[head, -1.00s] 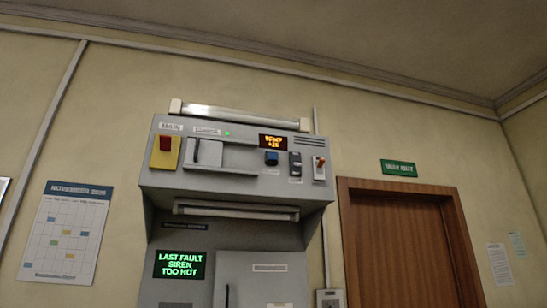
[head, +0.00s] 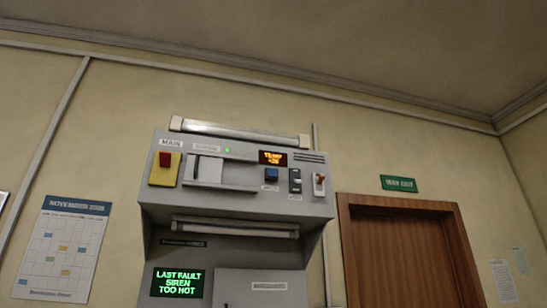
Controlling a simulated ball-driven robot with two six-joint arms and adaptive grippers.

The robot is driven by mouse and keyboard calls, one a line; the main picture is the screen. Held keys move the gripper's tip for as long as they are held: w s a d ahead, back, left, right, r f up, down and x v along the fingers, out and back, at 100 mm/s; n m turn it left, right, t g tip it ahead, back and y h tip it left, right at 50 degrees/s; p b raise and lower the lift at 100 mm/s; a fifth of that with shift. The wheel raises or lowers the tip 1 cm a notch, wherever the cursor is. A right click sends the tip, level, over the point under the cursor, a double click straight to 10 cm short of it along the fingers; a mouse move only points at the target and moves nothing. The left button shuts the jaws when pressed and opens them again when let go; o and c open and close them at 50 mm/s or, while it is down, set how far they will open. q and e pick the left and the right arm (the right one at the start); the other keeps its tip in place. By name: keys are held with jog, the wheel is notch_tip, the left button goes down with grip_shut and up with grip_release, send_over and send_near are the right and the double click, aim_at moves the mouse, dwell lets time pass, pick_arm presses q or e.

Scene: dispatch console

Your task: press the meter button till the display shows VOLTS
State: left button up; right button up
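The grey console (head: 240,207) stands against the wall in the middle of the head view. Near its top right is a small display (head: 272,158) with orange text that looks like TEMP and a second, unclear line. Just below the display is a blue button (head: 271,174) with a small white label under it, too small to read. Neither of my grippers is in view, and nothing touches the console.
Left of the button are a red switch on a yellow plate (head: 162,177) and a flap with a dark handle (head: 208,171). Right of it are a dark rocker (head: 295,180) and a red-tipped toggle (head: 319,185). A green-text screen (head: 178,283) sits below. A brown door (head: 405,255) stands right.

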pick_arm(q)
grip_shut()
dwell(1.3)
